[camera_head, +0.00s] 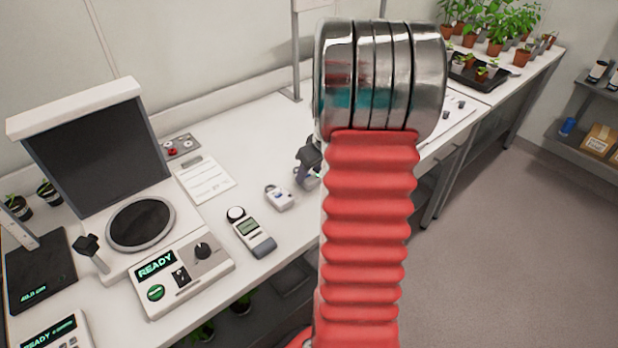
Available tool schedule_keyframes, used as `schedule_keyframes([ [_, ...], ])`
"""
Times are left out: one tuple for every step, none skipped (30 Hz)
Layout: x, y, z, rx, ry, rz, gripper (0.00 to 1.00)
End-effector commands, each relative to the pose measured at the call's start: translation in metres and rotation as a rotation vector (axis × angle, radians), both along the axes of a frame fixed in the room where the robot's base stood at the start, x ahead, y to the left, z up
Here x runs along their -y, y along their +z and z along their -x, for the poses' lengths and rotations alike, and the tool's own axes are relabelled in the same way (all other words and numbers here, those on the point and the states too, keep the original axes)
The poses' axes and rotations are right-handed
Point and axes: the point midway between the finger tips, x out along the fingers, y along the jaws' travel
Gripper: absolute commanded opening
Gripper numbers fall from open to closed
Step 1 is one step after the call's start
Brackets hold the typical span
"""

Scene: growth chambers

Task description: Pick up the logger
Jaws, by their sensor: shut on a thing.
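My gripper (307,170) shows only in part as a dark shape at the left edge of my red arm, over the bench. It is shut on a small, pale, partly hidden object (313,182); I cannot tell for certain that this is the logger. A small white device with a bluish face (279,197) lies on the bench just left of my gripper, apart from it. A handheld meter with a round white sensor and a grey-green screen (250,232) lies nearer the front edge.
A white bench (240,130) runs along the wall. A machine with a "READY" display (156,265) and a dark upright panel (98,150) stands at left. A paper sheet (205,180) lies behind the devices. Potted plants and a black tray (492,82) are at back right.

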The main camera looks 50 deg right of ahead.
Motion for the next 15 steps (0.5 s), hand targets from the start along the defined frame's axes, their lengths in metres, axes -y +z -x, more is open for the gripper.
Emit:
schedule_keyframes([
  [0.000,0.000,0.000,0.000,0.000,0.000,0.18],
  [0.000,0.000,0.000,0.000,0.000,0.000,0.18],
  [0.000,0.001,0.000,0.001,0.000,0.000,0.18],
  [0.000,0.002,0.000,0.001,0.000,0.000,0.18],
  [0.000,0.002,0.000,0.001,0.001,0.001,0.18],
  [0.000,0.004,0.000,0.001,0.001,0.001,0.18],
  [0.000,0.007,0.000,0.002,0.001,0.002,0.18],
  [0.001,0.009,-0.001,0.002,0.000,0.002,0.18],
  [0.001,0.013,-0.001,0.003,0.000,0.003,0.18],
  [0.001,0.017,-0.001,0.003,0.001,0.003,0.18],
  [0.001,0.021,-0.001,0.003,0.001,0.003,0.18],
  [0.001,0.027,-0.001,0.004,0.000,0.004,0.18],
  [0.001,0.032,-0.001,0.004,0.000,0.004,0.18],
  [0.001,0.038,-0.001,0.004,0.002,0.004,0.18],
  [0.001,0.045,-0.001,0.004,0.001,0.004,0.18],
])
